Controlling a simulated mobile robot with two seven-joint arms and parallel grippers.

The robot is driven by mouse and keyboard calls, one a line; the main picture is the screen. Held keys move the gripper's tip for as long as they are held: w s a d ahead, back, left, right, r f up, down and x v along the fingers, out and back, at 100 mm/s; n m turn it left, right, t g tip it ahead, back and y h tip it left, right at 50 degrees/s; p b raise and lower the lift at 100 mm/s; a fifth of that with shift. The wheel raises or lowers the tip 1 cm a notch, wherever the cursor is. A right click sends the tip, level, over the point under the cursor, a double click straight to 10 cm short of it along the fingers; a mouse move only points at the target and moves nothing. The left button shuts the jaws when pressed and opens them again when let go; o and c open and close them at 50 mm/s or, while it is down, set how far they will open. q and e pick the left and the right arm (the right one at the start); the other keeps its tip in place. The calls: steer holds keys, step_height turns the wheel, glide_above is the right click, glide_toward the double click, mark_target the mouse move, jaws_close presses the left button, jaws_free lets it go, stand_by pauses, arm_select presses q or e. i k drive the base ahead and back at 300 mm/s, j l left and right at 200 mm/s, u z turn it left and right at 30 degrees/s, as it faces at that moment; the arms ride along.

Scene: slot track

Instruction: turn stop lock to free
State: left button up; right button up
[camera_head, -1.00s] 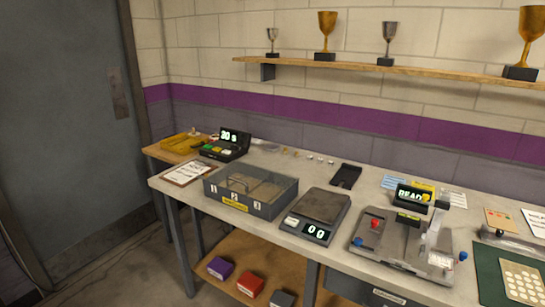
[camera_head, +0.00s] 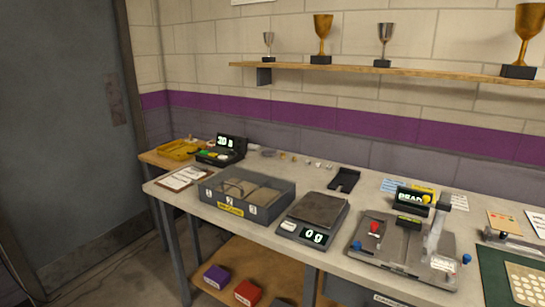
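A grey test fixture (camera_head: 390,252) stands on the right part of the bench. It has a red knob (camera_head: 375,227), a blue knob at its left (camera_head: 357,245), another blue knob at its right (camera_head: 466,259), a clear upright part (camera_head: 433,236) and a small lit display (camera_head: 412,195) reading something like "READ". I cannot tell which part is the stop lock or how it is set; the details are too small. Neither of my grippers is in view.
A scale (camera_head: 313,219) reading 0 g, a grey compartment box (camera_head: 248,193) and a timer (camera_head: 220,151) stand left of the fixture. A clipboard (camera_head: 184,179) lies at the left. A green mat (camera_head: 492,277) lies at the right. Trophies stand on a wall shelf (camera_head: 400,70).

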mark_target(503, 234)
steer(key=z, duration=1.75)
steer(key=i+l, duration=0.15)
steer(key=l, duration=0.15)
steer(key=i+l+z, duration=0.1)
steer(key=l, duration=0.2)
